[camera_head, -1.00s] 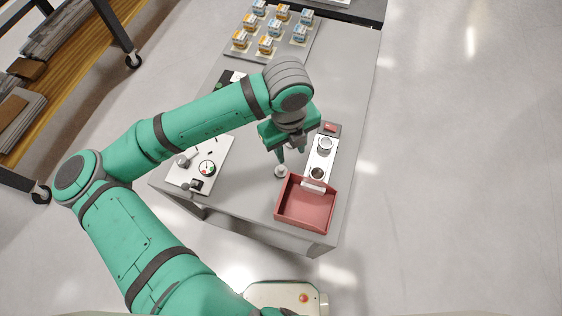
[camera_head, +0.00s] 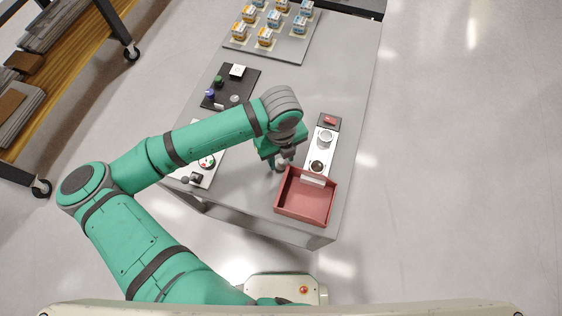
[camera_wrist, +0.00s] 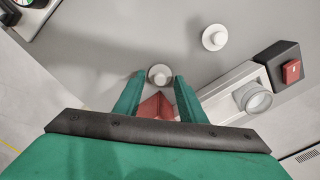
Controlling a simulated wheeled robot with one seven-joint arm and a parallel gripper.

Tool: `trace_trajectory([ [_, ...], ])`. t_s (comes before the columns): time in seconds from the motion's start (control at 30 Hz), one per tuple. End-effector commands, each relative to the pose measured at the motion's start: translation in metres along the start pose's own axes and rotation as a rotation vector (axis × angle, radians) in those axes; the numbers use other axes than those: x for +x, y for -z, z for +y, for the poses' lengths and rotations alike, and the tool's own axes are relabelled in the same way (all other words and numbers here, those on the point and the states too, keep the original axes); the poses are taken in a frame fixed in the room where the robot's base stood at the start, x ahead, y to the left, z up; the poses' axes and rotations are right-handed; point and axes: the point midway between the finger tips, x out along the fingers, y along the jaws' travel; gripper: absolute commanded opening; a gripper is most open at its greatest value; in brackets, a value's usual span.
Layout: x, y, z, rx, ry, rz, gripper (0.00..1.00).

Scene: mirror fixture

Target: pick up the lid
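In the wrist view a small round lid-like disc with a pale knob (camera_wrist: 159,76) lies on the grey table just beyond and between my fingertips. A second white disc with a knob (camera_wrist: 214,38) lies further up and right. I cannot tell which one is the lid. My gripper (camera_wrist: 160,79) is open, with its two green fingers apart and nothing clearly held. In the head view my gripper (camera_head: 278,167) is low over the table beside the red tray, and the near disc (camera_head: 281,162) is partly hidden by it.
A red open tray (camera_head: 322,216) stands close by at the table's near edge. A white fixture (camera_head: 314,181) with a clear-topped cup (camera_head: 325,137) and a red-button box (camera_head: 329,121) are to the right. A panel with a gauge (camera_head: 206,162) is at left; a black board (camera_head: 243,89) lies behind.

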Motion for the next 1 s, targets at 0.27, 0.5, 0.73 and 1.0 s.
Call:
trace_trajectory([
  [0.27,0.0085,-0.0002,0.0002,0.0,0.0,-0.001,0.37],
  [0.5,0.0083,-0.0001,0.0,0.0,0.0,-0.001,0.0],
  [0.73,0.0083,-0.0001,-0.0001,0.0,0.0,-0.001,0.0],
  [1.0,0.0019,-0.0007,-0.0004,0.0,0.001,-0.002,0.0],
])
